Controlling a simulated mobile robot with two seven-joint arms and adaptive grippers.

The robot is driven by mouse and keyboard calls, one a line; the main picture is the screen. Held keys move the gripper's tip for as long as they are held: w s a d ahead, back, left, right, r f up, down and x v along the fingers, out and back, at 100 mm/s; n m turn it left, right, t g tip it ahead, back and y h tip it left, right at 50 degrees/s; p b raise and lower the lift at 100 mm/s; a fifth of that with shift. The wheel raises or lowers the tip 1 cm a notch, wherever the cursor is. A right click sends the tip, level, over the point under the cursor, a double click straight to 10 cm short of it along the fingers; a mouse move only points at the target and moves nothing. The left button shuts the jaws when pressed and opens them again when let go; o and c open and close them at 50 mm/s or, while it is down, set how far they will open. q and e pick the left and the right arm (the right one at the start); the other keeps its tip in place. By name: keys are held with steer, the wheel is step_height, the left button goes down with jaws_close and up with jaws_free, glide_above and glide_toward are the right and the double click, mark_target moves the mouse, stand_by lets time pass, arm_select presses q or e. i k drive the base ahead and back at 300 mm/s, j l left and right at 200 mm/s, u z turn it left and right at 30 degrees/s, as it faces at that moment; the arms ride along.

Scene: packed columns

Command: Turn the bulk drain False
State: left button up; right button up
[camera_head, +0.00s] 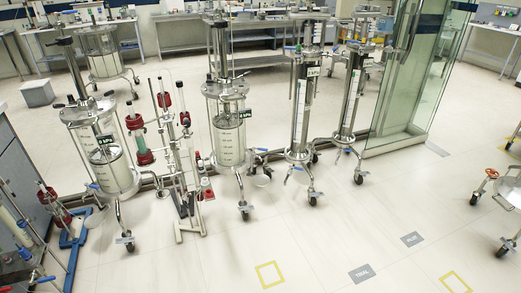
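Neither of my grippers is in the view. Several packed columns on wheeled steel frames stand across the room: a wide one at left (115,170), another wide one in the middle (229,140), and two tall narrow ones, one right of centre (300,105) and one farther right (350,100). Bent steel outlet pipes and small blue handles show low on the frames, including a blue handle by the tall column (298,169). No part is readably marked as the bulk drain, so I cannot tell which valve it is.
A stand with thin red-capped columns (188,190) is between the wide columns. A glass cabinet (405,85) stands at right. A cart with a red handwheel (492,173) is at the right edge. The floor at lower centre is clear, with grey floor labels (362,273) and yellow squares (270,275).

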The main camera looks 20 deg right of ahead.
mark_target(259, 149)
steer(key=i+l+z, duration=0.1)
steer(key=i+l, duration=0.3)
steer(key=i+l+z, duration=0.1)
steer(key=i+l, duration=0.3)
steer(key=i, duration=0.15)
steer(key=i+l, duration=0.3)
steer(key=i, duration=0.15)
steer(key=i+l+z, duration=0.15)
steer(key=i+l, duration=0.2)
steer(key=i, duration=0.15)
steer(key=i+l+z, duration=0.1)
steer(key=i+l, duration=0.2)
steer(key=i, duration=0.2)
steer(key=i+l+z, duration=0.1)
steer(key=i+l, duration=0.15)
steer(key=i, duration=0.25)
